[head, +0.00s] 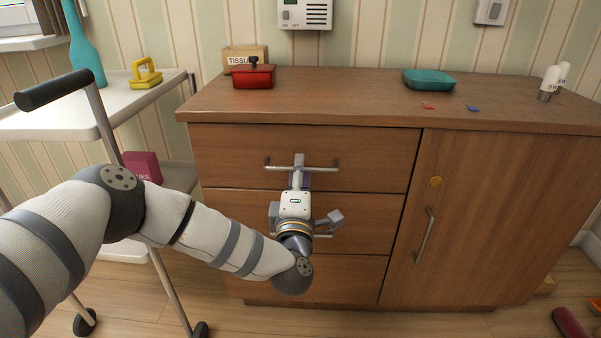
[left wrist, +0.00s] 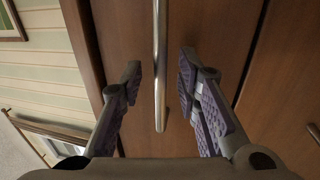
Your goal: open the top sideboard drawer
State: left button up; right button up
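The brown wooden sideboard (head: 480,190) has a top drawer (head: 230,150) with a metal bar handle (head: 275,167). The drawer front looks flush with the cabinet, so it is shut. My left gripper (head: 298,177) is at the middle of this handle. In the left wrist view, the handle (left wrist: 160,60) runs between the two fingers of my left gripper (left wrist: 160,75). The fingers are apart, with a gap visible on each side of the bar. My right gripper is not in view.
A white trolley (head: 35,122) stands left of the sideboard, close to my left arm. Two lower drawers and a right door with a handle (head: 424,236) are shut. A red box (head: 253,78) and teal dish (head: 428,80) sit on top.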

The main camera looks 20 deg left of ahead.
pick_arm(q)
jog(key=shift+w+a+r, duration=0.15)
jog(key=shift+w, duration=0.45)
grip_shut()
